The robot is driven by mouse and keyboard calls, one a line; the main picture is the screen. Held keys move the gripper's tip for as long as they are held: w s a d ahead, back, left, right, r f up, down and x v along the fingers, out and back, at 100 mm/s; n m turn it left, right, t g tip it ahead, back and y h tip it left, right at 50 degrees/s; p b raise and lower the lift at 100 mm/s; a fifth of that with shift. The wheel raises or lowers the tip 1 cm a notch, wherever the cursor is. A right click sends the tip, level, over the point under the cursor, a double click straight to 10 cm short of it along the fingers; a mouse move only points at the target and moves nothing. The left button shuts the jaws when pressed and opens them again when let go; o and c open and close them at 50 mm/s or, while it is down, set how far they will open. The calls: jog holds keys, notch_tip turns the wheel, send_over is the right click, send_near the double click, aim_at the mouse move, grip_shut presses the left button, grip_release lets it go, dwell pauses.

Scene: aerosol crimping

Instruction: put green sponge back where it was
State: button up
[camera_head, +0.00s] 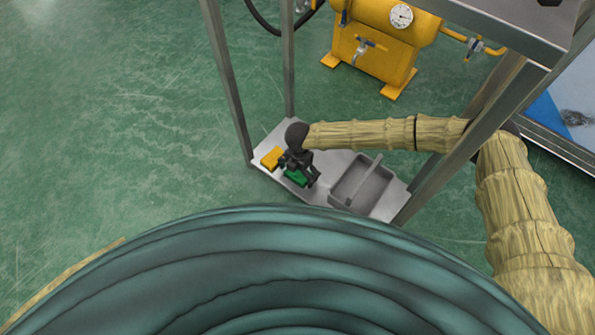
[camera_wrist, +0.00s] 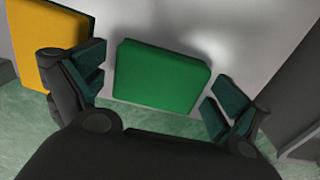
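The green sponge (camera_wrist: 160,76) lies on a light grey metal shelf (camera_wrist: 285,25), between the fingers of my gripper (camera_wrist: 155,95) in the wrist view. My gripper is open, with a visible gap between each finger and the sponge. In the head view the sponge (camera_head: 296,177) shows partly under my gripper (camera_head: 300,180), which is low over the shelf. A yellow sponge (camera_wrist: 48,38) lies to the left of the green one, beside the left finger. It also shows in the head view (camera_head: 272,158).
A grey tray (camera_head: 378,196) with a bar across it stands on the shelf right of the sponge. Metal posts (camera_head: 228,80) rise around the low shelf. A yellow compressor tank (camera_head: 385,40) stands on the green floor behind.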

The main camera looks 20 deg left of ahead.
aim_at(299, 172)
jog(key=shift+r, duration=0.2)
notch_tip(299, 172, up, 12)
jog(key=p, duration=1.2)
jog(key=shift+f, duration=0.15)
dwell(0.3)
